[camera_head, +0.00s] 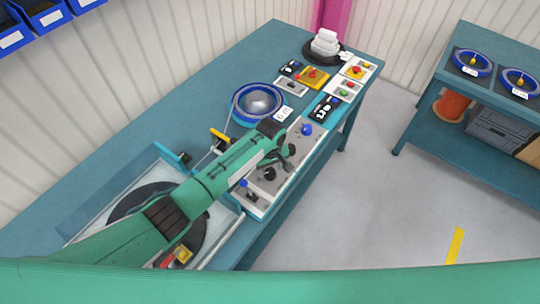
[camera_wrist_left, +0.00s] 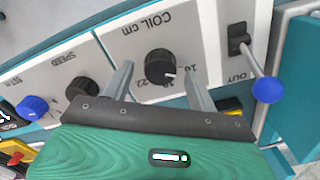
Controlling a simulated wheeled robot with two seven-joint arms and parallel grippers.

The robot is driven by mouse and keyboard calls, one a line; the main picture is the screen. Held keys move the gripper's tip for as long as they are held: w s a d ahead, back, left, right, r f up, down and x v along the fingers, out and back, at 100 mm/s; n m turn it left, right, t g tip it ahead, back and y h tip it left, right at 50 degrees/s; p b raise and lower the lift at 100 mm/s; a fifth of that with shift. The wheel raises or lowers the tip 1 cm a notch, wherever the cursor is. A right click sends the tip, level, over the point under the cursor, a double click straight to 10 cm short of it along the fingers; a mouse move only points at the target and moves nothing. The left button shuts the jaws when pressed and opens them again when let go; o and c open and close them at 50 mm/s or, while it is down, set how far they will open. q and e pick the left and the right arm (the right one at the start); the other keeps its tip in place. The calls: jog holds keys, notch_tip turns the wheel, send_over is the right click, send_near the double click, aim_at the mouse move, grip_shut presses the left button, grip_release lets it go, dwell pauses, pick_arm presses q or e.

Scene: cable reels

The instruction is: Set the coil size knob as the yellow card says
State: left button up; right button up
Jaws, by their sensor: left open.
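The coil size knob (camera_wrist_left: 160,67) is black and round, on a grey panel (camera_wrist_left: 150,30) lettered "COIL cm", upside down in the left wrist view. Its white mark points to the lower right of that picture; the numbers around it are partly hidden and hard to read. My left gripper (camera_wrist_left: 158,72) is open, with one finger on each side of the knob and gaps showing. In the head view the knob (camera_head: 270,173) shows beside my left gripper (camera_head: 284,157). I cannot make out a yellow card with readable writing. My right gripper is out of view.
The black speed knob (camera_wrist_left: 82,86) and a blue knob (camera_wrist_left: 33,107) sit to the left. A lever with a blue ball (camera_wrist_left: 268,89) stands close on the right. A blue-rimmed reel (camera_head: 258,103) lies behind the panel. Floor is free to the right.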

aim_at(270, 172)
pick_arm(q)
notch_tip(270, 172, up, 12)
jog(key=b, duration=0.2)
jog(key=shift+r+b, duration=0.2)
jog(key=shift+b, duration=0.1)
dwell(0.3)
